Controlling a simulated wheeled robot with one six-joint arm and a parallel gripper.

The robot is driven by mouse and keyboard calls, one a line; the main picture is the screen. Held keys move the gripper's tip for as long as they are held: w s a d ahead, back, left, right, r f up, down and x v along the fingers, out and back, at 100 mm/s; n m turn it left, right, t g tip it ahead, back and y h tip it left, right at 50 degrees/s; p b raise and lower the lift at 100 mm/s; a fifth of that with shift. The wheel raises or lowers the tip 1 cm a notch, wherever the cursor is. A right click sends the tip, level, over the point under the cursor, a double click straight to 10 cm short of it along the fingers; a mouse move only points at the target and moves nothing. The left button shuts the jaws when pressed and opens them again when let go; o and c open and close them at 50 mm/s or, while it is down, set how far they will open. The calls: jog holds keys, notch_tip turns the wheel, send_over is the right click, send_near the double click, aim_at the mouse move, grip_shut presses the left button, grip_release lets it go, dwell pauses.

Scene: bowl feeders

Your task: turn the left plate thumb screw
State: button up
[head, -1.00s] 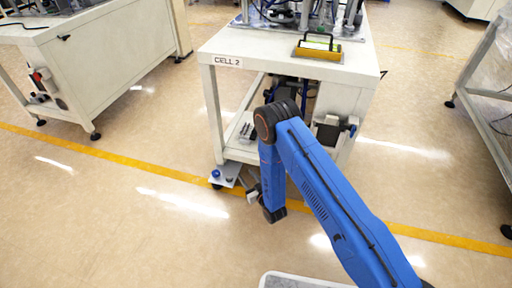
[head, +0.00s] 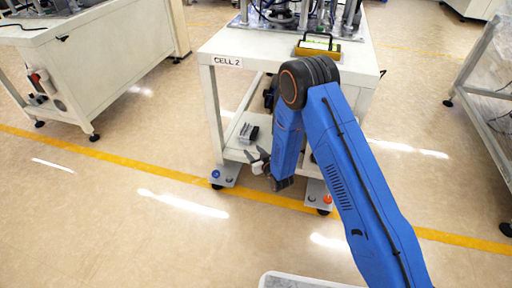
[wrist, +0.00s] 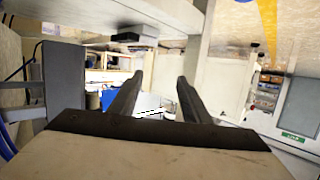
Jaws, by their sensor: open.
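A blue thumb screw (head: 216,174) stands on the left plate (head: 230,181), a small pale plate at the foot of the CELL 2 table's left leg. My gripper (head: 255,154) is open and empty, to the right of this plate and a little higher in the head view, by the front of the lower shelf. It is apart from the screw. In the wrist view its two dark fingers (wrist: 158,84) stand apart with nothing between them. I cannot make out the thumb screw in the wrist view.
The right plate (head: 313,187) carries an orange knob (head: 327,199). The CELL 2 table (head: 283,60) stands over both plates, with a small dark item (head: 249,132) on its lower shelf. The floor in front and to the left is clear.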

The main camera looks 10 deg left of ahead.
jog(key=shift+w+d+r, duration=0.15)
jog(key=shift+d+r, duration=0.05)
jog(key=shift+r, duration=0.35)
jog(key=shift+w+d+r, duration=0.15)
jog(key=shift+w+r, duration=0.05)
jog(key=shift+r, duration=0.3)
jog(key=shift+w+d+r, duration=0.15)
jog(key=shift+d+r, duration=0.05)
jog(key=shift+r, duration=0.35)
